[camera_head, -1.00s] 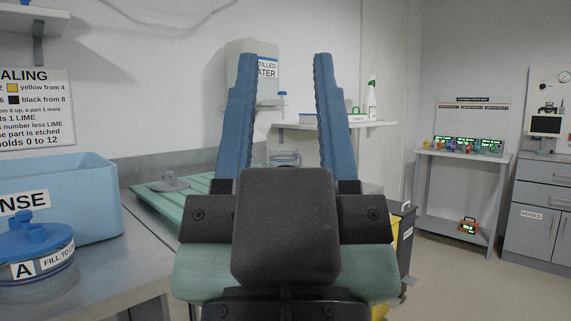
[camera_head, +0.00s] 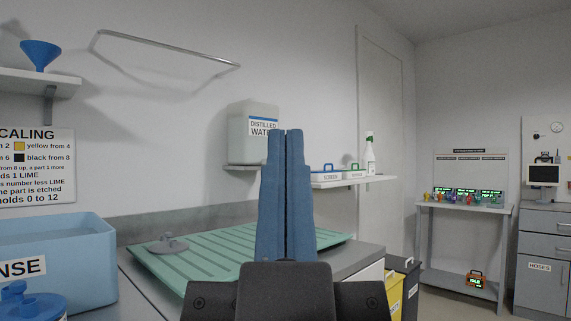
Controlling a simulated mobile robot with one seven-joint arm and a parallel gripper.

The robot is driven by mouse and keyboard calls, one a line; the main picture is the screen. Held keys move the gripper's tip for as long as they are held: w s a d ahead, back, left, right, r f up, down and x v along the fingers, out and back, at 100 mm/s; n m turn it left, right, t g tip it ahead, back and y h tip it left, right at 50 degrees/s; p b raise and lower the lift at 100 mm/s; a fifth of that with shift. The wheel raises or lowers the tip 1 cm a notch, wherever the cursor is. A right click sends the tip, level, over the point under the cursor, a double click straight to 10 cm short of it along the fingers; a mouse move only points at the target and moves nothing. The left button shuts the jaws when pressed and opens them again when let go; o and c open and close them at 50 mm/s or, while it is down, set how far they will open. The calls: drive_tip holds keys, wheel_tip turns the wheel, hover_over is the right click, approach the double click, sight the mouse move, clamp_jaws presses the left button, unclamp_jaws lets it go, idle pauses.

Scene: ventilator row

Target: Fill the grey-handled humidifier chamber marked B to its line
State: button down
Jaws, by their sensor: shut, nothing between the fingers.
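My gripper (camera_head: 285,135) stands upright in the middle of the head view, its two blue fingers shut together with nothing between them. A grey lid-like piece with a knob (camera_head: 168,244) lies on the green ribbed drain mat (camera_head: 215,262) to the left of my gripper. I see no chamber marked B; the area behind my fingers is hidden. A white jug labelled distilled water (camera_head: 250,148) stands on a small wall shelf behind and left of the fingertips. A blue-topped chamber (camera_head: 30,303) is cut off at the lower left.
A light blue basin (camera_head: 85,262) stands at the left. A blue funnel (camera_head: 41,54) sits on an upper shelf (camera_head: 40,83). A spray bottle (camera_head: 370,155) stands on the right-hand wall shelf (camera_head: 350,182). Yellow and grey bins stand right of the counter.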

wheel_tip(320, 180, up, 37)
drive_tip(key=p, duration=3.5)
drive_tip(key=shift+p, duration=0.3)
